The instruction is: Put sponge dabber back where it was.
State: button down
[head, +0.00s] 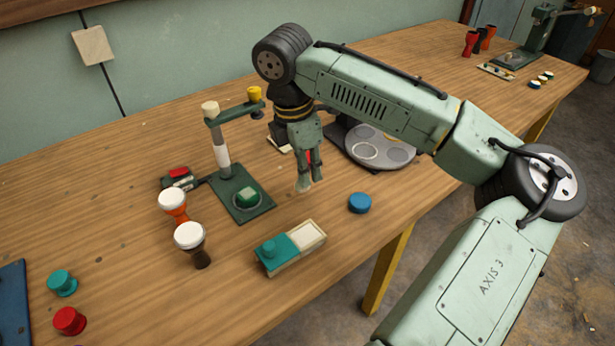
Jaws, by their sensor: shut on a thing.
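My gripper (304,178) points down over the middle of the table, between the green press stand and the blue round piece. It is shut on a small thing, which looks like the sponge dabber. Only a bit of red (309,156) shows between the fingers, and the rest is mostly hidden by them. A pale tip shows at the bottom of the fingers. I cannot tell whether it touches the table. A two-part tray (300,253) lies nearer, below my gripper in the picture. Its left part is teal with a round teal lump; its right part is cream and looks empty.
The green press stand (232,207) holds a green block. Two small goblet drums (190,237) stand left of the tray. The blue round piece (359,203) lies right. A grey palette (393,152) sits behind my arm. Teal and red caps (69,320) lie front left.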

jog(key=shift+f, duration=1.35)
jog(key=shift+f, duration=0.1)
jog(key=c, duration=1.6)
grip_release()
jog(key=r, duration=0.4)
jog(key=a+r, duration=0.1)
jog(key=r, duration=0.7)
jog(key=shift+s+a+b, duration=0.25)
jog(key=shift+a+b, duration=0.05)
